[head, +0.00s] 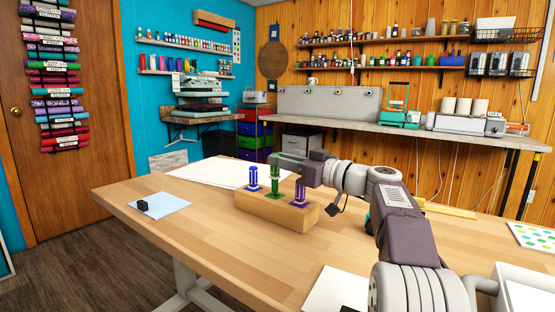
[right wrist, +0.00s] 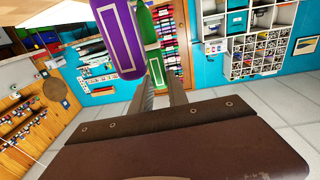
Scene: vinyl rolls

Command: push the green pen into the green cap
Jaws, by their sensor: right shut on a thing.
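A wooden block (head: 270,210) stands on the table, with three pens upright in a row on it. The green pen (head: 274,182) is the middle one, above a green base that I take for its cap (head: 274,197); how deep it sits is too small to tell. My right gripper (head: 281,163) reaches in from the right and is shut on the green pen near its top. In the right wrist view, the green pen (right wrist: 147,28) shows between the fingers, partly behind the purple pen (right wrist: 118,40). My left gripper is not in view.
The blue pen (head: 253,178) stands left of the green one; the purple pen (head: 300,190) stands close to its right, near my gripper. A light blue sheet (head: 170,204) with a small black block (head: 143,205) lies at the left. The front of the table is mostly clear.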

